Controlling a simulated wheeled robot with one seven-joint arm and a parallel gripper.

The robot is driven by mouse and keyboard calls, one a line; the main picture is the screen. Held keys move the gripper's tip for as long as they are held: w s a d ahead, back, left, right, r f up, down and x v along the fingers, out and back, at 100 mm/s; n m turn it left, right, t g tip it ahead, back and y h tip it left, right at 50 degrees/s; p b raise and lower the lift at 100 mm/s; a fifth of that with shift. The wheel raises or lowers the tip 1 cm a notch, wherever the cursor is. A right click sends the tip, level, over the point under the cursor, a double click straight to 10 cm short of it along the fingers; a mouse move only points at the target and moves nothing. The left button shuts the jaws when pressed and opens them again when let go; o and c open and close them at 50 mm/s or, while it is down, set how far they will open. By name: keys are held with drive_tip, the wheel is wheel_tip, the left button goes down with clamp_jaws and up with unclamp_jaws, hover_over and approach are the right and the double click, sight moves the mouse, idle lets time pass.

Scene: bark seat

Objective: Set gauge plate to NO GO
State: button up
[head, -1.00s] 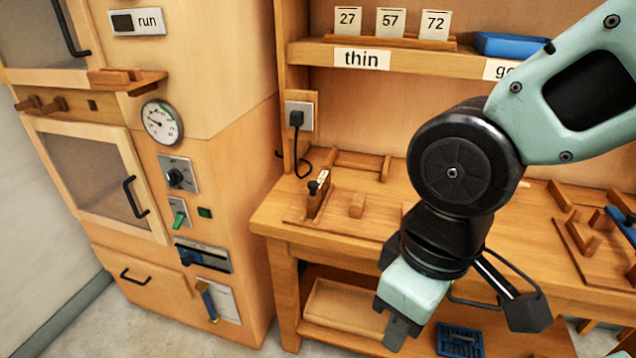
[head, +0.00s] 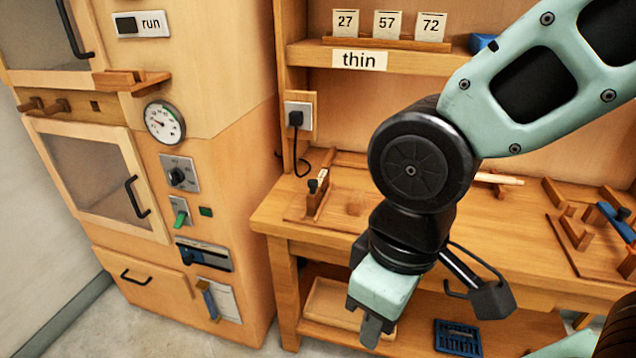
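No part in view carries a readable NO GO mark, so I cannot tell for sure which thing is the gauge plate. A small wooden fixture (head: 316,194) with a black knob and a pale tag stands on the left of the workbench (head: 275,215); the tag's writing is too small to read. My gripper (head: 370,332) points down in front of the bench's front edge, to the right of and nearer than the fixture. It touches nothing that I can see. Its fingers overlap from this angle, so their opening does not show.
A cabinet at left carries a dial (head: 164,122), a rotary knob (head: 178,176) and a green switch (head: 180,212). Numbered cards (head: 388,24) stand on the shelf (head: 410,61) above a "thin" label. A blue basket (head: 458,338) sits below. My arm hides the bench's middle.

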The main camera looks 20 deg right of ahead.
drive_tip(key=shift+o, duration=1.3)
drive_tip(key=m+t+y+b, duration=0.3)
drive_tip(key=t+y+b, duration=0.3)
drive_tip(key=t+b, duration=0.8)
approach(309, 181)
drive_tip(key=w+a+f+t+p, duration=0.1)
drive_tip(key=w, duration=0.2)
drive_tip(key=w+a+f+p, duration=0.1)
drive_tip(key=w+p, duration=0.1)
drive_tip(key=w, duration=0.1)
drive_tip(key=w+a+f+t+p, duration=0.1)
drive_tip(key=w+a+p, duration=0.1)
drive_tip(key=w, duration=0.2)
drive_tip(key=shift+t, duration=0.3)
